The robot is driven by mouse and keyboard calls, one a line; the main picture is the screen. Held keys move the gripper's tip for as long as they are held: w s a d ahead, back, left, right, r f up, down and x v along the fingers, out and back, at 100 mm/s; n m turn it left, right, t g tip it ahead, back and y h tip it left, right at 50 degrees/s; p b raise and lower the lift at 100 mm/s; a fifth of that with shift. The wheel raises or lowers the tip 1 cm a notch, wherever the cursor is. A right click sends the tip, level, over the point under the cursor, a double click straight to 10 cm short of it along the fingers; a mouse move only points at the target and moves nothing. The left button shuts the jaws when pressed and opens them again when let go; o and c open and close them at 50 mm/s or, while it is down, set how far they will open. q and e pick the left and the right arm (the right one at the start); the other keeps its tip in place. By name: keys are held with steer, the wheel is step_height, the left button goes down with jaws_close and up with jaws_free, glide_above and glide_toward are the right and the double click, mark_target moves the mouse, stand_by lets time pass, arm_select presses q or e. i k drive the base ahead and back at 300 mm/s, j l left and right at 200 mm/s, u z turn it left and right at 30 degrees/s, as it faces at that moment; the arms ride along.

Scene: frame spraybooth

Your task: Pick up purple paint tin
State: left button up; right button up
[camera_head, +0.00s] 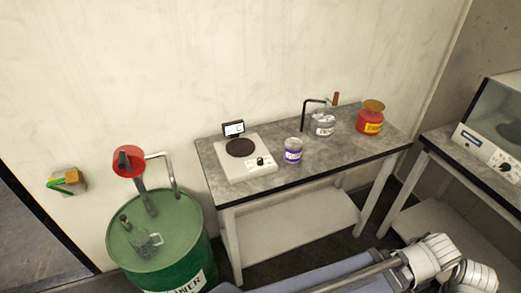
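The purple paint tin (293,151) stands upright on the grey tabletop of the bench (311,167), near its front edge and just right of the white scale. It has a purple band and a pale label, and nothing covers it. Neither of my grippers shows in the head view. Only grey and white parts of my own body show along the bottom right, well below the tin and apart from it.
The scale (266,165) with a small display stands left of the tin. A clear labelled bottle (324,122) and a red-and-yellow can (370,119) stand behind right. A green drum (162,250) is at left; another bench with a machine (492,128) is at right.

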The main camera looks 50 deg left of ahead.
mark_target(294, 145)
steer(key=u, duration=1.55)
steer(key=i+j+z, duration=0.25)
steer(key=i+j, duration=0.25)
